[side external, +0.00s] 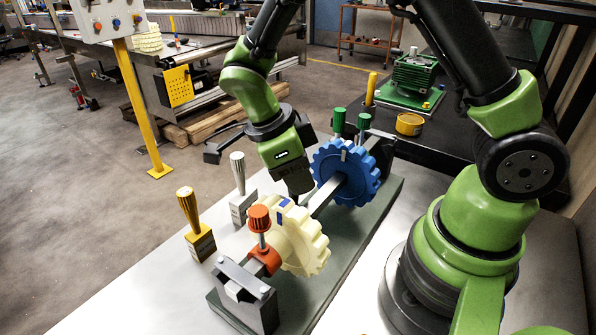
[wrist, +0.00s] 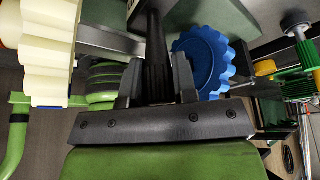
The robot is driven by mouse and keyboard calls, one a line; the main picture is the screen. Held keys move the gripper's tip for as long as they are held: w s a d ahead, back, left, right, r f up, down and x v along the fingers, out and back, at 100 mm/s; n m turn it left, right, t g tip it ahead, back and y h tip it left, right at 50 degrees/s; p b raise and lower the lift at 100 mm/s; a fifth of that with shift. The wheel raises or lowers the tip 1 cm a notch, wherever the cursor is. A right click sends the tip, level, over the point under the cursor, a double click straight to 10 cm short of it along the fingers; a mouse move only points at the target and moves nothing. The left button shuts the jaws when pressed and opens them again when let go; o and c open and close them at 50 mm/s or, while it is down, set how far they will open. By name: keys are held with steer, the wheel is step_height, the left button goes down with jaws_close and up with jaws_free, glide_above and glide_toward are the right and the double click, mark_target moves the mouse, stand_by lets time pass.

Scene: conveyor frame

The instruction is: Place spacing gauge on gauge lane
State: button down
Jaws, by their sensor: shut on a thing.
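My gripper (side external: 298,182) is over the conveyor frame, between a cream toothed wheel (side external: 297,240) and a blue toothed wheel (side external: 352,172) on a grey bar (side external: 325,195). In the wrist view, the fingers (wrist: 157,85) are shut on a black ribbed handle (wrist: 156,60), which looks like the spacing gauge. Its lower end cannot be made out, and the gripper mostly hides it in the side view. A yellow-handled block (side external: 199,243) and a white-handled block (side external: 241,205) stand upright left of the frame. I cannot tell which surface is the gauge lane.
An orange knob (side external: 260,218) rises at the near end of the frame and green knobs (side external: 339,120) at the far end. The green-grey base plate (side external: 380,205) lies on a pale table. A yellow ring (side external: 409,124) sits on the dark bench behind.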

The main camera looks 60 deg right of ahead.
steer(key=c, duration=0.9)
jaws_free()
steer(key=shift+f, duration=0.1)
steer(key=v, duration=1.2)
steer(key=s+d+r+n+t+y, duration=0.1)
steer(key=s+n+t, duration=0.4)
steer(key=n, duration=0.6)
steer(key=s+d+r+n+t+y, duration=0.2)
steer(key=s+r+n+t+y, duration=0.2)
steer(key=s+n, duration=0.4)
steer(key=r+n+t, duration=0.1)
steer(key=r+n, duration=0.1)
steer(key=n, duration=0.2)
steer(key=shift+s+d, duration=0.25)
steer(key=shift+d, duration=0.05)
